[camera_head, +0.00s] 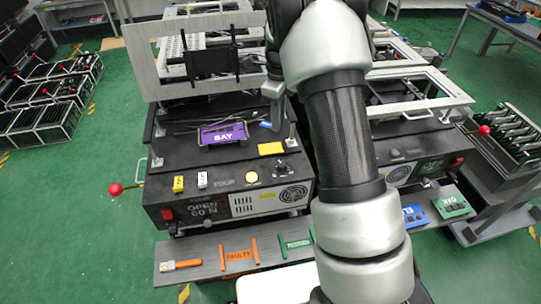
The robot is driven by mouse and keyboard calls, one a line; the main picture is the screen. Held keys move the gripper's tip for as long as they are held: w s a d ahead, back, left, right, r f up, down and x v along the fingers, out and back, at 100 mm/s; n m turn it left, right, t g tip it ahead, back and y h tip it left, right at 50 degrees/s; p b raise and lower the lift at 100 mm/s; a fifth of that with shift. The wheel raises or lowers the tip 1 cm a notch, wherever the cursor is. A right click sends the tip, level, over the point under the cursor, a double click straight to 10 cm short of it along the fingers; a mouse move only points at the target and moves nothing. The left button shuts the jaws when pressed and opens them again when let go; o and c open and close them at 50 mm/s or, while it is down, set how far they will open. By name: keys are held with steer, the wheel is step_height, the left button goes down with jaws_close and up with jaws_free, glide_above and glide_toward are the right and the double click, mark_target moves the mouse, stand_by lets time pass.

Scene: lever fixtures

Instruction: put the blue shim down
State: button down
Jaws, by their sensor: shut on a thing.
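The blue shim (265,125) is a small blue piece low over the black deck of the left fixture, just right of the purple SAY block (222,134). My arm comes up from the bottom middle and bends down beyond its elbow. My gripper (273,116) is small in the picture and partly hidden by my arm and the fixture's metal post. It is shut on the blue shim. I cannot tell whether the shim touches the deck.
The left fixture has a raised metal frame (140,60) and a red-knobbed lever (115,189). A yellow tag (271,148) lies on its deck. The front shelf (205,256) holds an orange-handled tool and marked areas. Another fixture stands right, partly behind my arm.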

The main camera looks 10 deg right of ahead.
steer(key=shift+w+f+m, duration=0.3)
steer(key=shift+f+m, duration=0.15)
steer(key=shift+m, duration=0.15)
glide_above(277, 151)
steer(key=shift+m, duration=0.3)
step_height(277, 151, down, 6)
steer(key=shift+s+b, duration=0.1)
steer(key=shift+b, duration=0.35)
steer(key=shift+f, duration=2)
steer(key=c, duration=1.6)
jaws_free()
steer(key=shift+f, duration=0.1)
